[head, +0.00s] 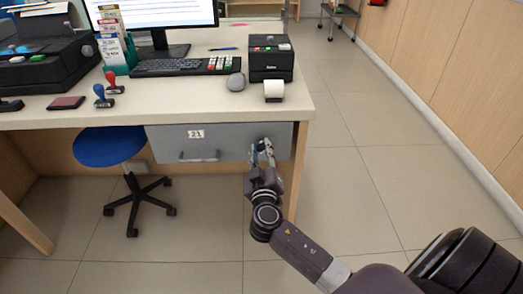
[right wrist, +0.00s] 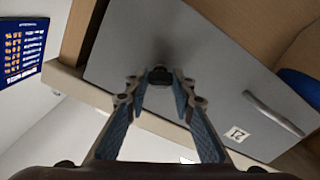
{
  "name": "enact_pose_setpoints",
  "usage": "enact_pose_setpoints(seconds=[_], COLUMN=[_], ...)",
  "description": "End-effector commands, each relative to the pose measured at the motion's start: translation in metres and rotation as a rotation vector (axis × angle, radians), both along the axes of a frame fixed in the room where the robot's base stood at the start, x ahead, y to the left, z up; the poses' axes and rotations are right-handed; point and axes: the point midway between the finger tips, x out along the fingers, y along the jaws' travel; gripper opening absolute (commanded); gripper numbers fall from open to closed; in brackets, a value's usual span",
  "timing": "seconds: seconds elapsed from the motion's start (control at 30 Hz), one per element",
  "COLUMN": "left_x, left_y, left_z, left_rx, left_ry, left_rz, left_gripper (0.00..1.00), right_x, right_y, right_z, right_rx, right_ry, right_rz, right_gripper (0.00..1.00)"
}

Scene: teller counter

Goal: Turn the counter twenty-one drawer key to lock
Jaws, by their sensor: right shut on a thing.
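The grey drawer (head: 222,140) labelled 21 sits under the right end of the counter and looks closed. Its label (right wrist: 238,134) and bar handle (right wrist: 273,113) show in the right wrist view. My right gripper (head: 262,148) is at the right part of the drawer front. In the right wrist view, its blue-padded fingers (right wrist: 160,88) are shut on a small dark key (right wrist: 160,74) at the drawer face. The key's turn angle and the lock around it are hard to make out. My left gripper is out of view.
The counter (head: 180,103) overhangs the drawer, with a side leg (head: 299,165) just right of my gripper. A blue stool (head: 108,147) stands left.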

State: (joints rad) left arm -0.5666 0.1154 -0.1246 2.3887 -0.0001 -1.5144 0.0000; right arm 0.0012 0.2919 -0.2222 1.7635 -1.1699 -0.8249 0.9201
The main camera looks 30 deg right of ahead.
Motion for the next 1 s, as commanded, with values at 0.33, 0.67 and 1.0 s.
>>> enact_pose_setpoints(seconds=[0.33, 0.67, 1.0], left_x=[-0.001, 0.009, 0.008], left_y=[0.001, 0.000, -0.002], left_z=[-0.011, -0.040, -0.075], left_rx=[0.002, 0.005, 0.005], left_ry=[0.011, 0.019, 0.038], left_rz=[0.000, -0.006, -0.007], left_gripper=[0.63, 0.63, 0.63], right_x=[0.000, 0.001, 0.001], right_y=[0.001, 0.002, 0.002], right_z=[0.001, 0.000, -0.001], right_rx=[-0.279, -0.546, -0.783], right_ry=[0.171, 0.336, 0.480], right_rz=[-0.001, 0.000, 0.001], right_gripper=[0.00, 0.00, 0.00])
